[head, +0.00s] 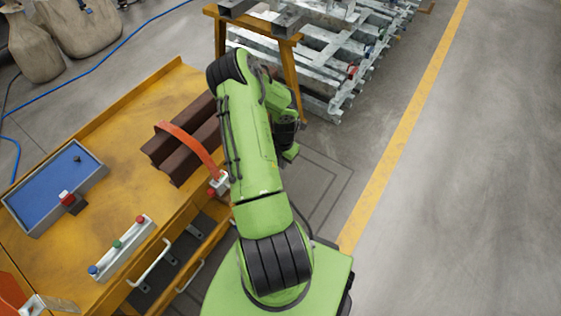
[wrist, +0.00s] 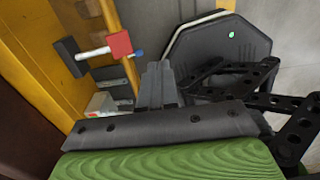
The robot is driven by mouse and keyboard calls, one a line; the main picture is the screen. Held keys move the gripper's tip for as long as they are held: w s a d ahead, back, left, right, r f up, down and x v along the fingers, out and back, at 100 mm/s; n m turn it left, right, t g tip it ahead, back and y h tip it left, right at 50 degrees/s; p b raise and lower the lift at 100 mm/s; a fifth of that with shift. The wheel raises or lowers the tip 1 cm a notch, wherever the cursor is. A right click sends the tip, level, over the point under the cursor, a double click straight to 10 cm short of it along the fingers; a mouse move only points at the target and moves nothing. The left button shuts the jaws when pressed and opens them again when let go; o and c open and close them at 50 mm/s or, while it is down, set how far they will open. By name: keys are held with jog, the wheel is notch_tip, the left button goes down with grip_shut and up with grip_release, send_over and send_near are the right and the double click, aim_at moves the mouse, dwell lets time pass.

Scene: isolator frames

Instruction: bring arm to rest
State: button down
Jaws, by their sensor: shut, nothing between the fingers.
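My green arm (head: 250,150) reaches forward from my base, along the right side of the yellow workbench (head: 120,120). My gripper (wrist: 158,84) is shut and empty in the wrist view, with its fingers together. In the head view the end of the arm is folded down beyond the bench's right edge, and the fingers are mostly hidden behind the arm. In the wrist view a red block on a white bar (wrist: 120,44) is left of the fingers and looks apart from them.
On the bench are a blue-floored tray (head: 50,190), dark brown bars (head: 185,140), an orange curved strip (head: 190,140) and a white strip with coloured knobs (head: 122,250). A rack of metal frames (head: 330,60) stands ahead. The floor at right (head: 460,200) is clear.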

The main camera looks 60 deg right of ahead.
jog(key=shift+w, duration=0.1)
dwell(0.4)
jog(key=w+a+r+m+t+p, duration=0.1)
jog(key=w+a+r+m, duration=0.1)
jog(key=w+a+r, duration=0.45)
jog(key=w+a+r+m+t+p, duration=0.1)
jog(key=w+r+m, duration=0.15)
jog(key=r, duration=0.65)
jog(key=w+a+r+m+t+p, duration=0.1)
jog(key=w+a+r, duration=0.35)
jog(key=r, duration=0.25)
jog(key=a+r+m+t+p, duration=0.15)
jog(key=a+r+m, duration=0.35)
jog(key=a+r, duration=0.9)
jog(key=s+a+r+m+t+p, duration=0.1)
jog(key=s+a+r+m+p, duration=0.2)
jog(key=s+a+r, duration=0.6)
jog(key=s+m, duration=0.2)
jog(key=s, duration=0.1)
jog(key=shift+m, duration=0.35)
